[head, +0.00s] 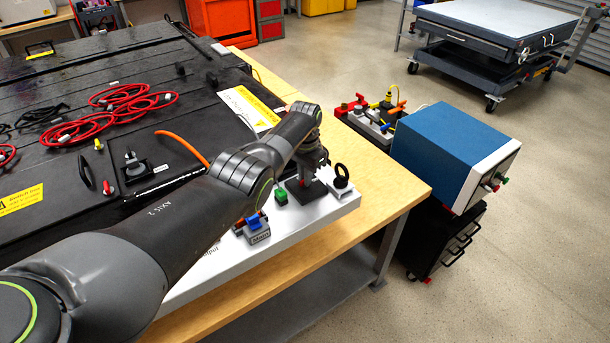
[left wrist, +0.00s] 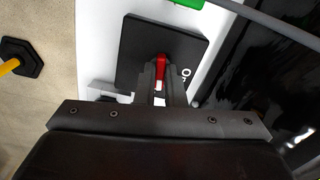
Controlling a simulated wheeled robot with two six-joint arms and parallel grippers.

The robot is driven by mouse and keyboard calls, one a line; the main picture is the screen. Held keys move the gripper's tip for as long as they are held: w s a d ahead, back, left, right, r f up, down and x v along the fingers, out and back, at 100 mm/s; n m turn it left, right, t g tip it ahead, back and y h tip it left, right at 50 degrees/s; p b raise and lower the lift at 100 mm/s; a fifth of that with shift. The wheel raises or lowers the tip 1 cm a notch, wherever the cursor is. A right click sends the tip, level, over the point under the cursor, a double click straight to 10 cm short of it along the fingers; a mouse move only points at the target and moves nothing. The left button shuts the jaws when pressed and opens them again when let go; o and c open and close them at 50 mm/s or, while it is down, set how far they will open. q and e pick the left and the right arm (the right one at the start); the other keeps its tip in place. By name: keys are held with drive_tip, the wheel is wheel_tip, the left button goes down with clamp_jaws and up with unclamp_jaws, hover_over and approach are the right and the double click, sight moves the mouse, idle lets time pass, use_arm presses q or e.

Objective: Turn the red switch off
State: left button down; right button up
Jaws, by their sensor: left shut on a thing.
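The red switch (left wrist: 161,62) is a short red lever on a black square plate (left wrist: 133,52), with a white "O" mark on the plate beside it. In the head view, the plate (head: 314,194) lies on a white panel (head: 330,213) at the workbench edge, and only a bit of red shows beneath my gripper. My left gripper (left wrist: 160,76) is shut on the red lever, its fingers either side of it. In the head view, my left gripper (head: 303,176) points down over the plate. The lever's exact tilt is hard to tell. My right gripper is not in view.
A green block (head: 281,195), a blue switch on a grey base (head: 254,228) and a black ring handle (head: 341,176) stand close around the plate. The black pack (head: 50,120) with red cables (head: 125,100) fills the left. A blue box (head: 445,145) stands right of the wooden bench (head: 395,180).

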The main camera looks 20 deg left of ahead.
use_arm(q)
drive_tip(key=shift+m, duration=1)
drive_tip(key=c, duration=1.5)
unclamp_jaws()
